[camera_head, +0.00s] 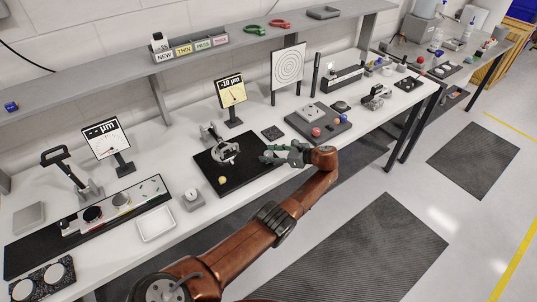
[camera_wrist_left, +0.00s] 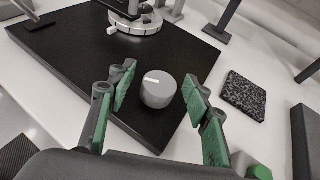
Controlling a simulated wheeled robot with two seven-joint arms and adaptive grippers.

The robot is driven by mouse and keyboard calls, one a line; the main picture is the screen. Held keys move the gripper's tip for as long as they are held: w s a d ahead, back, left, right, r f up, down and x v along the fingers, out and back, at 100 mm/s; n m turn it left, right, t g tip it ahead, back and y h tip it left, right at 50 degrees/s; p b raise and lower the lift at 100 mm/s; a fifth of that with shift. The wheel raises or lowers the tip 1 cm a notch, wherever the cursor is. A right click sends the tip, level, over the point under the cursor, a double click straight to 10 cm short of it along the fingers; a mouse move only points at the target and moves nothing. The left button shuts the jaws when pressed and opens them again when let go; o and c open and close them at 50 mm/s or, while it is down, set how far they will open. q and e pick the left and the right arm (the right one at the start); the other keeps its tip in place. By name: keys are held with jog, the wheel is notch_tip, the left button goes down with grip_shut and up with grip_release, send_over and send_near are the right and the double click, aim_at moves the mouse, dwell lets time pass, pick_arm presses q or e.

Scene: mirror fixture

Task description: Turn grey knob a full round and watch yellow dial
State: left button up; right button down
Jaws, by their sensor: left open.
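The grey knob (camera_wrist_left: 158,91) is a short cylinder with a white mark on top, on the black board (camera_wrist_left: 60,62) near its edge. My left gripper (camera_wrist_left: 157,84) is open, its green-padded fingers on either side of the knob with visible gaps. In the head view my left gripper (camera_head: 270,154) is over the right end of the board (camera_head: 245,178), and I cannot make out the knob there. The yellow dial (camera_head: 231,93) stands upright on a post behind the board. Its needle shows, but its exact reading is too small to tell. My right gripper is not in view.
A metal mirror fixture (camera_head: 224,150) stands on the board, with a yellow ball (camera_head: 222,181) near the front. A dark speckled square (camera_wrist_left: 243,96) lies right of the knob. A white dial (camera_head: 105,138) stands left.

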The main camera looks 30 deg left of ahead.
pick_arm(q)
jog(key=v, duration=1.1)
jog(key=shift+d, duration=0.25)
